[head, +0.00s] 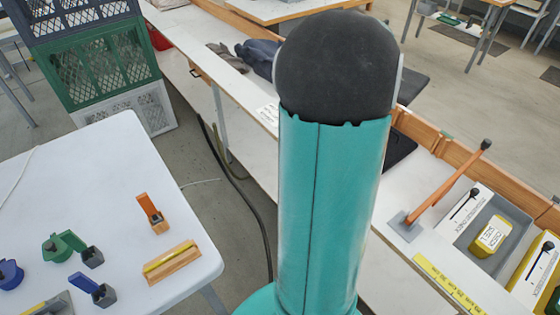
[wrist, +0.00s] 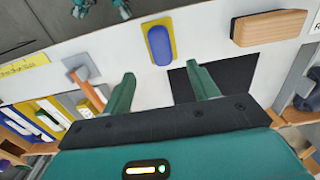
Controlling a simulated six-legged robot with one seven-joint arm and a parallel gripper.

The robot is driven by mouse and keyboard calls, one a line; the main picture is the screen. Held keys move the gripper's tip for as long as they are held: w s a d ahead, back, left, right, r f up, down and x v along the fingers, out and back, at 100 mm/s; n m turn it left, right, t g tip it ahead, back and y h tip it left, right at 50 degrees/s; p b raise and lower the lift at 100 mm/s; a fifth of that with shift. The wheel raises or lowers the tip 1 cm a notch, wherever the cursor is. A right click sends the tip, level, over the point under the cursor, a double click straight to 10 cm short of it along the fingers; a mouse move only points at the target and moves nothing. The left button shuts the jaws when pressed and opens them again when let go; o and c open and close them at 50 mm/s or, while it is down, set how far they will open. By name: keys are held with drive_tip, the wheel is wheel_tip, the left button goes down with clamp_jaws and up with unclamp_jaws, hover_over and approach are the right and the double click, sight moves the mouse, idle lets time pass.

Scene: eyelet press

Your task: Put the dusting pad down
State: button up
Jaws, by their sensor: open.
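In the wrist view a blue rounded pad (wrist: 160,44), which I take for the dusting pad, lies flat on a yellow rectangle (wrist: 172,60) on the white bench. My gripper (wrist: 160,84) is open, with its two green fingers wide apart and nothing between them. The pad is ahead of the fingertips, roughly centred between them, and apart from them. In the head view my own arm blocks this part of the bench, and neither the pad nor my gripper shows.
A black mat (wrist: 235,76) lies beside the right finger. A wooden block with a dark edge (wrist: 270,28) lies at upper right. An orange-handled lever (head: 446,184) stands near trays with yellow boxes (head: 491,236). A white table (head: 90,190) with small tools is at left.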

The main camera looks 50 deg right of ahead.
drive_tip(key=w+a+r+n+t, duration=0.1)
drive_tip(key=w+a+r+n, duration=0.25)
drive_tip(key=a, duration=0.35)
drive_tip(key=w+a+r+n+t, duration=0.1)
drive_tip(key=w+a+r+n, duration=0.1)
drive_tip(key=w+a, duration=0.3)
drive_tip(key=w+a+r+n+t, duration=0.1)
drive_tip(key=w+a+r+n, duration=0.15)
drive_tip(key=a, duration=0.55)
drive_tip(key=s+a+r+n+t, duration=0.1)
drive_tip(key=s+a+n, duration=0.1)
drive_tip(key=a+n, duration=0.4)
drive_tip(key=s+a+r+n+t, duration=0.1)
drive_tip(key=a+n, duration=0.4)
drive_tip(key=a, duration=1.1)
drive_tip(key=shift+s+a+r+n+t, duration=0.15)
drive_tip(key=shift+s+r+n+t, duration=0.25)
drive_tip(key=shift+r, duration=0.4)
drive_tip(key=shift+s, duration=0.1)
drive_tip(key=shift+c, duration=0.2)
drive_tip(key=c, duration=0.5)
